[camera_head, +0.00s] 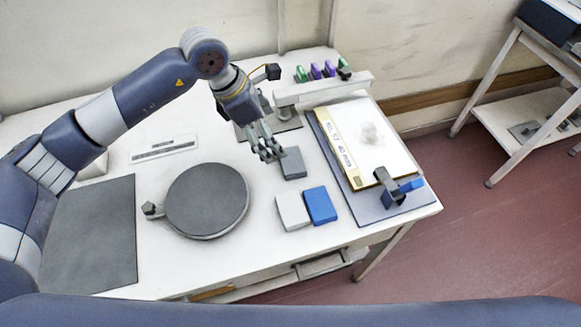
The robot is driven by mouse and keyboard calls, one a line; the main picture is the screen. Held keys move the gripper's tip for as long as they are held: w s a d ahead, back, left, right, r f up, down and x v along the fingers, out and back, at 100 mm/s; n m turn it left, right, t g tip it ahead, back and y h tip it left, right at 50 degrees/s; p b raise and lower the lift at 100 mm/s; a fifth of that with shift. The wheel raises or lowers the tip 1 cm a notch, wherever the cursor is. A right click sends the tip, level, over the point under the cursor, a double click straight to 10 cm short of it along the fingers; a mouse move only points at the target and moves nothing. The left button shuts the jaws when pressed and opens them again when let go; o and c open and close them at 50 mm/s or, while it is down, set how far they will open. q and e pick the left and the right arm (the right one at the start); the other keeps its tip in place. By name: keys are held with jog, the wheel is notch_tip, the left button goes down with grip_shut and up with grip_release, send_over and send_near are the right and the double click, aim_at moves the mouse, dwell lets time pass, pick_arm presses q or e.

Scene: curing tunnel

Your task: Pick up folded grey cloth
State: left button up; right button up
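The folded grey cloth (292,163) looks like a small flat grey block on the white table, right of the middle. My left gripper (269,154) comes in from the left and points down beside the cloth's left edge. Its fingertips look apart with nothing between them. I cannot tell whether a fingertip touches the cloth. My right gripper does not show.
A folded white cloth (293,211) and a blue one (320,205) lie in front. A round dark plate (207,200) is left, near a dark mat (91,236). A clamped board (365,143) is right. A white rail (323,88) stands behind.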

pick_arm(q)
jog(key=f, duration=0.1)
jog(key=p, duration=0.1)
send_over(291, 160)
jog(key=a, duration=0.3)
jog(key=f, duration=0.5)
jog(key=shift+s+d+f, duration=0.15)
jog(key=shift+s, duration=0.2)
jog(key=shift+d+f, duration=0.15)
jog(key=shift+f, duration=0.05)
jog(key=p+x, duration=0.2)
jog(key=x, duration=0.2)
jog(key=shift+d, duration=0.25)
jog(key=shift+w+f, duration=0.1)
jog(key=shift+f, duration=0.15)
jog(key=c, duration=1)
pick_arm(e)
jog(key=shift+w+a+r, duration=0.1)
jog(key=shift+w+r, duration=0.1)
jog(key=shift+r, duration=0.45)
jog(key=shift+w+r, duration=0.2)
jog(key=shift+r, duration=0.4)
